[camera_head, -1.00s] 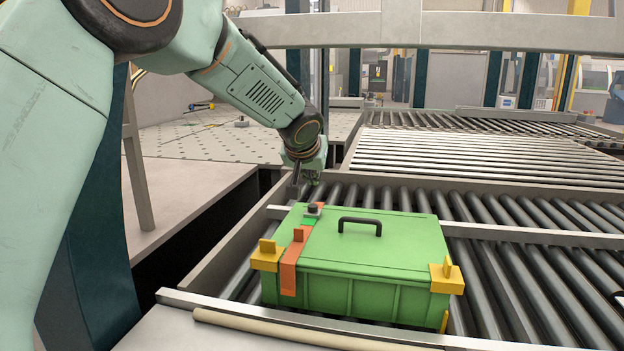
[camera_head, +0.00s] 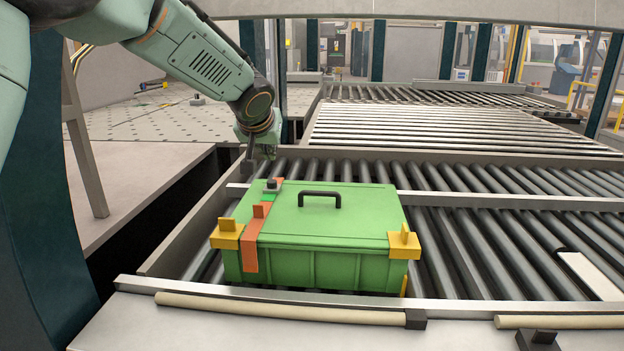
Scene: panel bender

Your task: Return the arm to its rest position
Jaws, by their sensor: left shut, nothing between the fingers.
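My left arm comes in from the upper left. My left gripper (camera_head: 254,160) is at its end, pointing down, above the far left corner of the roller area, behind the green box. It is shut and looks empty. The green box (camera_head: 330,225) sits closed on the rollers, with a black handle on its lid, yellow corner latches and an orange strap on its left side. The gripper appears apart from the box. My right gripper is not in view.
The roller conveyor (camera_head: 475,255) extends right and back, with metal rails between sections. A perforated table (camera_head: 150,120) lies at back left. A dark gap separates it from the conveyor. A beige bar (camera_head: 280,307) runs along the front edge. A white flat piece (camera_head: 590,275) lies at right.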

